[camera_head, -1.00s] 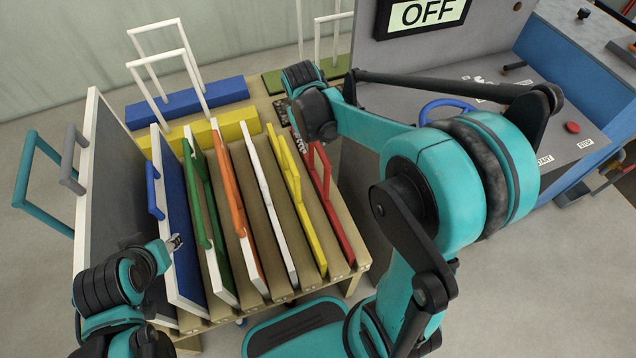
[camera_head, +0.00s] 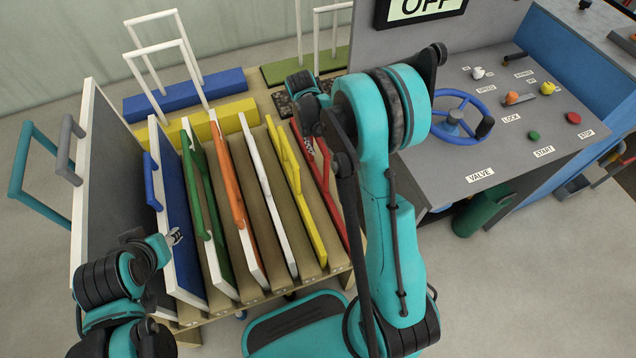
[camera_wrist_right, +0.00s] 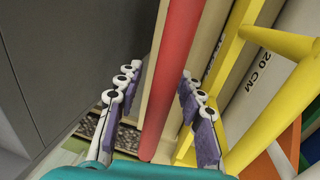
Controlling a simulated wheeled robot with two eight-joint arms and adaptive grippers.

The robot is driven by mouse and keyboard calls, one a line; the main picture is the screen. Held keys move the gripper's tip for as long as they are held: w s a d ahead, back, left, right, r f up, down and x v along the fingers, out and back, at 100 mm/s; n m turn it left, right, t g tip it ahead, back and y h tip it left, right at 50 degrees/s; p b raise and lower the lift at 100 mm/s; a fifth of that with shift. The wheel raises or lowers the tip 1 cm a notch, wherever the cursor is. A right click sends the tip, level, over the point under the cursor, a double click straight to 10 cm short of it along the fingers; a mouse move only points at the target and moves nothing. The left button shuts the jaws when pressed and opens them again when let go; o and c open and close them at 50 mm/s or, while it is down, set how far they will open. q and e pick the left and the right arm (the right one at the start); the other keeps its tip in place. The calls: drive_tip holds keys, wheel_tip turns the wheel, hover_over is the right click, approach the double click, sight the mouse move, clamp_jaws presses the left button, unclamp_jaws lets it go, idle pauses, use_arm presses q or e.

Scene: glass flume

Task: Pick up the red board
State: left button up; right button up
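The red board (camera_head: 325,190) stands upright in the rightmost slot of the wooden rack, partly hidden behind my right arm in the head view. In the right wrist view its red bar (camera_wrist_right: 172,80) runs between the two fingers of my right gripper (camera_wrist_right: 152,105). The fingers are apart, one on each side of the bar, with a gap to it. In the head view my right gripper (camera_head: 308,146) is over the red board and mostly hidden by its own wrist. My left gripper (camera_head: 174,237) is beside the blue board at the left; its finger gap is too small to judge.
A yellow board (camera_head: 304,205) stands close left of the red one, then white, orange, green and blue boards. A grey console wall (camera_wrist_right: 75,50) is close on the other side. A control panel with a blue handwheel (camera_head: 453,120) stands at the right.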

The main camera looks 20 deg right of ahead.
drive_tip(key=shift+d+f, duration=0.1)
drive_tip(key=shift+f, duration=0.4)
drive_tip(key=shift+r, duration=0.1)
clamp_jaws()
